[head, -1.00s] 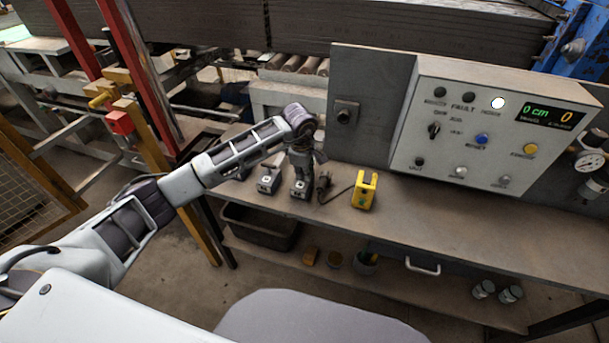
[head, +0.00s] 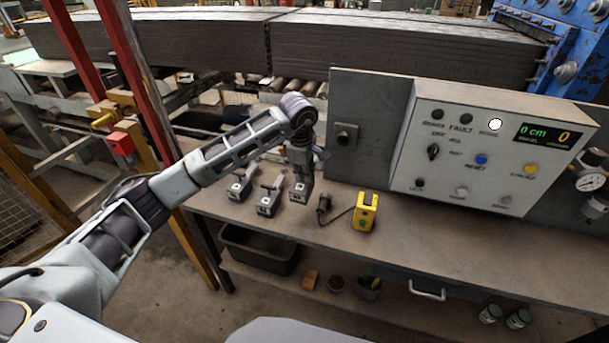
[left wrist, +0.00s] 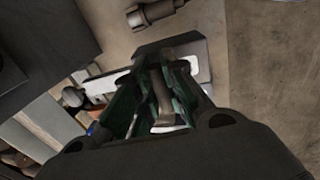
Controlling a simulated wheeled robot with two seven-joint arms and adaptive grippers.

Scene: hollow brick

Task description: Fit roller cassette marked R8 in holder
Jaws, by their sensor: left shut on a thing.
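My left gripper (head: 300,172) points down and is shut on a grey cassette (head: 300,190) with a pale end face, which appears raised slightly above the bench. In the left wrist view, the green-lined fingers (left wrist: 160,100) close around the cassette's grey upright part, with its pale body (left wrist: 203,62) beyond. Two similar cassettes, a middle one (head: 268,204) and a left one (head: 238,190), stand on the bench to the left. I cannot read any marking. I cannot clearly identify the holder. My right gripper is not in view.
A yellow device (head: 365,211) and a corded dark plug (head: 323,206) are on the bench (head: 450,235) right of the gripper. A grey upright plate (head: 360,165) and control box (head: 475,150) stand behind. A black bin (head: 260,250) is below. The right benchtop is clear.

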